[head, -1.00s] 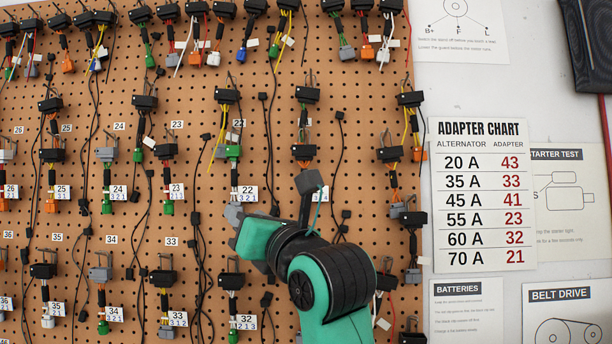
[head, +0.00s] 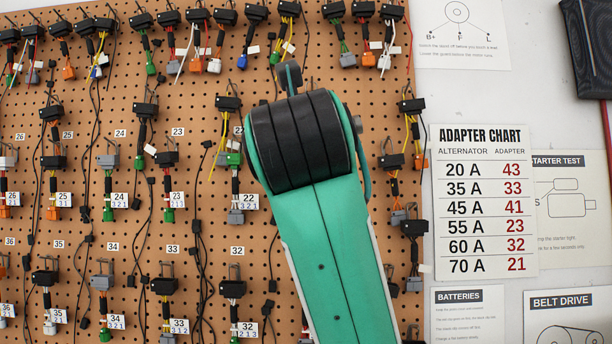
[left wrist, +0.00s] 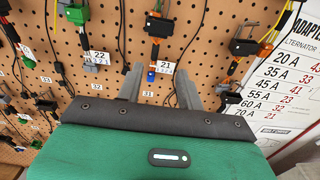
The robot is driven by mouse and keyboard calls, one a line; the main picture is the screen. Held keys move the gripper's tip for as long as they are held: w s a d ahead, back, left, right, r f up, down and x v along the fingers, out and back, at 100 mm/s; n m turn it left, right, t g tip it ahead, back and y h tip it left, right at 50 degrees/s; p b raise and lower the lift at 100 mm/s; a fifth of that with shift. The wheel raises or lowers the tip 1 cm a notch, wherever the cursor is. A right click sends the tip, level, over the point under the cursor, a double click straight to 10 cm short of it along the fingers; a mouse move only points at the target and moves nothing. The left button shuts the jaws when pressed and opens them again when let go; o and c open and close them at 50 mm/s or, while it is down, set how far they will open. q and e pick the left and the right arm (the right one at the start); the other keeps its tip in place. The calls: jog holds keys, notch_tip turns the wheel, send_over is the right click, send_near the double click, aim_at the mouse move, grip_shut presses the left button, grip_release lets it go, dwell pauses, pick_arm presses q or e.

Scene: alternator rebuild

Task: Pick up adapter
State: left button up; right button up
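In the left wrist view, the adapter tagged 21 (left wrist: 157,28) has orange wires and a blue end plug. My left gripper (left wrist: 160,69) is open and empty, its two grey fingers apart and pointing at the board. The blue plug appears between the fingertips; I cannot tell how far beyond them it is. In the head view, my green arm hides the gripper and that adapter. The adapter tagged 22 (left wrist: 77,14) hangs to the left. My right gripper is not in view.
The pegboard (head: 290,55) is crowded with hanging adapters and black cables. Another adapter (left wrist: 250,46) hangs to the right of 21. An adapter chart (head: 485,200) and other sheets are on the white wall at right. A dark object (head: 590,50) is at upper right.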

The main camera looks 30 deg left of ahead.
pick_arm(q)
jog(key=p+x, duration=0.4)
jog(key=x, duration=0.5)
jog(key=shift+a+f, duration=0.25)
jog(key=shift+a, duration=0.2)
jog(key=shift+c, duration=0.3)
grip_shut()
